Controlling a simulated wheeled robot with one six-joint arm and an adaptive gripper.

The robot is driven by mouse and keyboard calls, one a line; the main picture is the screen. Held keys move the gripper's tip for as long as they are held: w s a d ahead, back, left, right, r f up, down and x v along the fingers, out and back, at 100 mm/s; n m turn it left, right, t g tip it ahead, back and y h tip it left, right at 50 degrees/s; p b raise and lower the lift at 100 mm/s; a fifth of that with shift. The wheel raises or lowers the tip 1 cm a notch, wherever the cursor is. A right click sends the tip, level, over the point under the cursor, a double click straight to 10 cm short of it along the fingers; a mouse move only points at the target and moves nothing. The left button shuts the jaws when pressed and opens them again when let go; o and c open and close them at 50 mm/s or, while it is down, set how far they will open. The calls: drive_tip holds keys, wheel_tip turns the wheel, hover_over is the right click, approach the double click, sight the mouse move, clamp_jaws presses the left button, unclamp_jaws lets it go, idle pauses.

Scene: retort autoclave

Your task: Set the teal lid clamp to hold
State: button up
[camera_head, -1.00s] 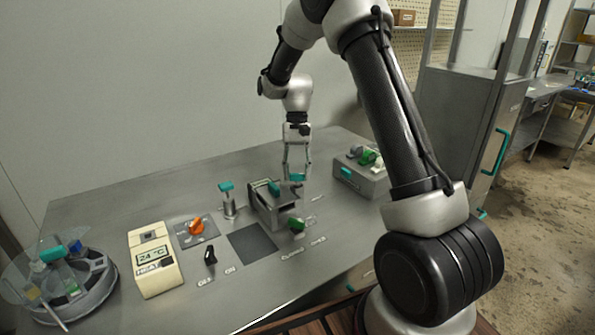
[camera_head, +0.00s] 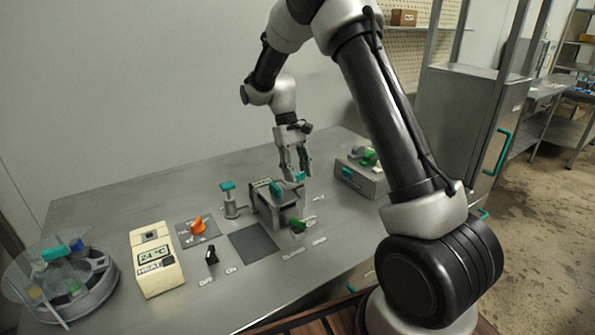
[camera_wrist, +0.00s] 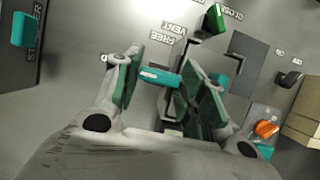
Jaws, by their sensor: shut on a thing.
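The teal lid clamp (camera_head: 299,177) is a small teal bar at the right rear of the grey metal chamber (camera_head: 265,207). In the wrist view the teal bar (camera_wrist: 160,77) lies crosswise between the green pads of my gripper (camera_wrist: 165,85). A "FREE" label is printed on the panel close beside it. In the head view my gripper (camera_head: 299,172) points down and is tilted, with its fingers shut on the clamp. The clamp's base is partly hidden by the fingers, and I cannot read a "HOLD" mark.
A teal-topped post (camera_head: 228,200) stands left of the chamber. An orange knob (camera_head: 197,227), a black switch (camera_head: 211,256) and a cream temperature display (camera_head: 155,260) are further left. A green knob (camera_head: 298,226) sits in front. A grey box (camera_head: 362,182) stands close on the right.

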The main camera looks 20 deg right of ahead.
idle(0.3)
drive_tip(key=o, duration=1)
drive_tip(key=d+v, duration=0.1)
drive_tip(key=v, duration=1.1)
drive_tip(key=shift+a, duration=0.45)
drive_tip(key=shift+w, duration=0.1)
